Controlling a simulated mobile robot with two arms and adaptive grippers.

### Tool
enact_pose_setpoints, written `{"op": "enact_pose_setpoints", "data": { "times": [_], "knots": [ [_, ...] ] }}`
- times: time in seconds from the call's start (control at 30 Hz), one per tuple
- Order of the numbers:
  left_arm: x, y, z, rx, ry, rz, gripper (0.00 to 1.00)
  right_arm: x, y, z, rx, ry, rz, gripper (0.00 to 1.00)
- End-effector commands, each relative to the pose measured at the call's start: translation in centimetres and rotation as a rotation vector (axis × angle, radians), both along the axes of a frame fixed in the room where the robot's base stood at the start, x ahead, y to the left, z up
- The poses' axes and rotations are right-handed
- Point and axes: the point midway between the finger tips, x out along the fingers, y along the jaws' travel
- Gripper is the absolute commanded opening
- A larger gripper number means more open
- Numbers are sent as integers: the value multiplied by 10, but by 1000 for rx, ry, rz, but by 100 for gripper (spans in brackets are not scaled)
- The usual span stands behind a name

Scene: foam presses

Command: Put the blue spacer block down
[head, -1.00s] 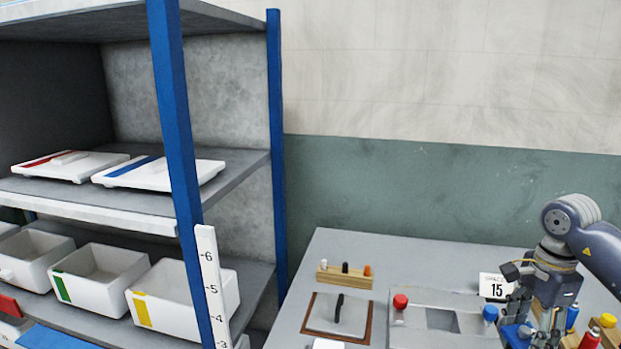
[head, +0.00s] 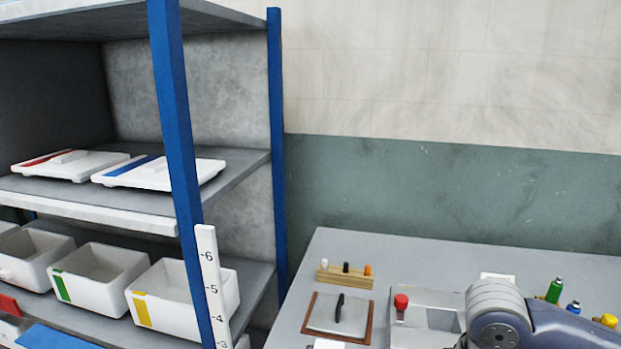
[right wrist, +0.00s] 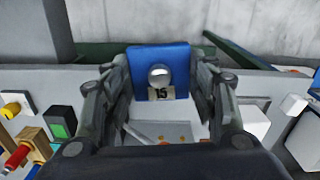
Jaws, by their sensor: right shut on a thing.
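The blue spacer block (right wrist: 145,58) shows in the right wrist view as an upright blue block with a round silver knob on its face. My right gripper (right wrist: 162,76) is shut on it, with one finger at each side. A grey plate (right wrist: 178,131) lies below and nearer in that view; whether the block touches anything beneath cannot be told. In the head view my right arm covers the gripper and block. My left gripper is in neither view.
In the head view, a press plate with a red knob (head: 401,301) and a wooden peg holder (head: 345,278) stand on the table. A shelf with white bins (head: 100,275) is at left.

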Motion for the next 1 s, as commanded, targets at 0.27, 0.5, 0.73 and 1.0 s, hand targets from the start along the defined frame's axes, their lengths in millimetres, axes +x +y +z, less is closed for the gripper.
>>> {"op": "enact_pose_setpoints", "data": {
  "times": [0.27, 0.5, 0.73, 1.0],
  "knots": [
    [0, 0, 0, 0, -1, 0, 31, -18, 24, -4, 1, -2, 135, 21],
    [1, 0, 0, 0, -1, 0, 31, -18, 25, -3, -1, -1, 136, 21],
    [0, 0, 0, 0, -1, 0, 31, -18, 25, -4, 0, -1, 135, 21],
    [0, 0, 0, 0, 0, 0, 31, -17, 25, -3, -1, -2, 134, 21]
  ]
}}
